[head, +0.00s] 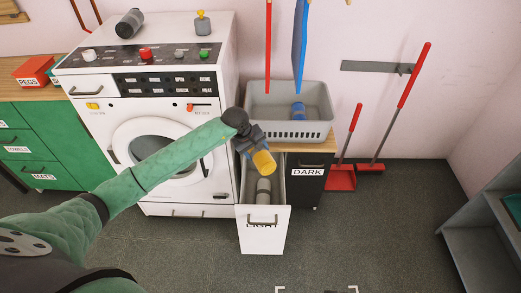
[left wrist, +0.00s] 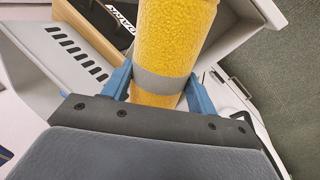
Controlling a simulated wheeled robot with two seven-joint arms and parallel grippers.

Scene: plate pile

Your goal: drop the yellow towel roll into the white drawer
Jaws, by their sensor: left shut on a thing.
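The yellow towel roll (head: 264,162) has a grey band and hangs over the back part of the open white drawer. My left gripper (head: 251,147) is shut on it. In the left wrist view the roll (left wrist: 175,45) stands between the two blue fingers of my left gripper (left wrist: 158,88). The white drawer (head: 263,236) is pulled out, its front label reading LIGHT partly covered by the handle. A grey roll (head: 263,190) lies inside it. My right gripper is not in view.
A black drawer front labelled DARK (head: 307,172) is beside the white drawer. A grey basket (head: 290,131) with a blue roll (head: 298,110) stands above. The white washing machine (head: 221,165) is to the left. Red brooms and dustpans (head: 341,177) lean right; open floor lies in front.

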